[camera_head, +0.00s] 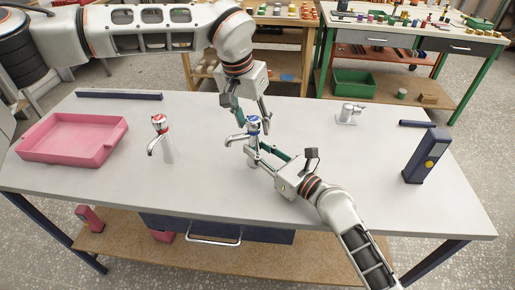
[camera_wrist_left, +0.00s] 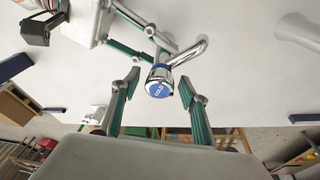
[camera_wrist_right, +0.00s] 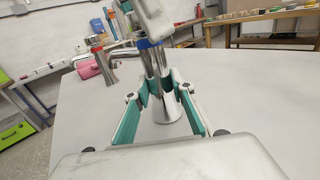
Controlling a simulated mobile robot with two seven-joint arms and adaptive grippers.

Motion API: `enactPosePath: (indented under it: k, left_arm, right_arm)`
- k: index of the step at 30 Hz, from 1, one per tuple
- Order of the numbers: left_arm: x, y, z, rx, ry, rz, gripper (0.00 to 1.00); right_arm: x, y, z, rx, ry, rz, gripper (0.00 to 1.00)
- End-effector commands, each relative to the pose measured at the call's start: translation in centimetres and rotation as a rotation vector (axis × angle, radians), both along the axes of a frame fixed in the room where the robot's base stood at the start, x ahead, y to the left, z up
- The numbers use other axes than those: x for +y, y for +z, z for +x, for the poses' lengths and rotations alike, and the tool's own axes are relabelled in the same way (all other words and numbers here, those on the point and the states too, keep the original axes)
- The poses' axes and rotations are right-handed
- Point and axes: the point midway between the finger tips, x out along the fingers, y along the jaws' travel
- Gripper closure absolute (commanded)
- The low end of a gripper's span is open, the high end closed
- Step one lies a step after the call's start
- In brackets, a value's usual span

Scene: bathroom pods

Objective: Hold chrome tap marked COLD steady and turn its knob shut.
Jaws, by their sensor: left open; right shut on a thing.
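The chrome tap marked COLD (camera_head: 252,147) stands upright in the middle of the white table, with a blue-ringed knob (camera_head: 253,122) on top. My right gripper (camera_head: 256,158) is shut on the tap's body (camera_wrist_right: 165,95), below the knob. My left gripper (camera_head: 252,118) is above the tap, pointing down, with its fingers open on either side of the knob; in the left wrist view a gap shows between the fingers (camera_wrist_left: 158,90) and the knob.
A red-marked chrome tap (camera_head: 164,140) stands to the left, beyond it a pink tray (camera_head: 72,138). A small chrome fixture (camera_head: 348,114) and a dark blue device with a yellow button (camera_head: 427,156) stand on the right. The front middle of the table is clear.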

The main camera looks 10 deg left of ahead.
Motion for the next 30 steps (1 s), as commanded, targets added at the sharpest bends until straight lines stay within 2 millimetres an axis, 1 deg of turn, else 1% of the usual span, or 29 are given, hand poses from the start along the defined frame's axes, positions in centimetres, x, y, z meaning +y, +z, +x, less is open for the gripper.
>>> enactPosePath:
  k: [1, 5, 18, 30]
  left_arm:
    - [0.0, 0.2, 0.1, -0.001, 0.001, -0.001, 0.56]
    - [0.1, 1.0, 0.1, -0.002, 0.001, 0.000, 0.56]
    - [0.3, 4.8, 0.3, -0.002, 0.001, 0.000, 0.56]
    - [0.3, 5.0, 0.3, 0.002, 0.020, -0.004, 0.56]
  right_arm:
    - [-0.1, -0.3, 0.0, 0.002, -0.001, -0.006, 1.00]
    - [-0.1, -0.3, 0.0, 0.002, -0.001, -0.005, 1.00]
    - [-0.1, -0.2, 0.0, 0.000, -0.002, -0.005, 1.00]
    - [-0.1, -0.1, 0.1, 0.000, -0.002, -0.004, 1.00]
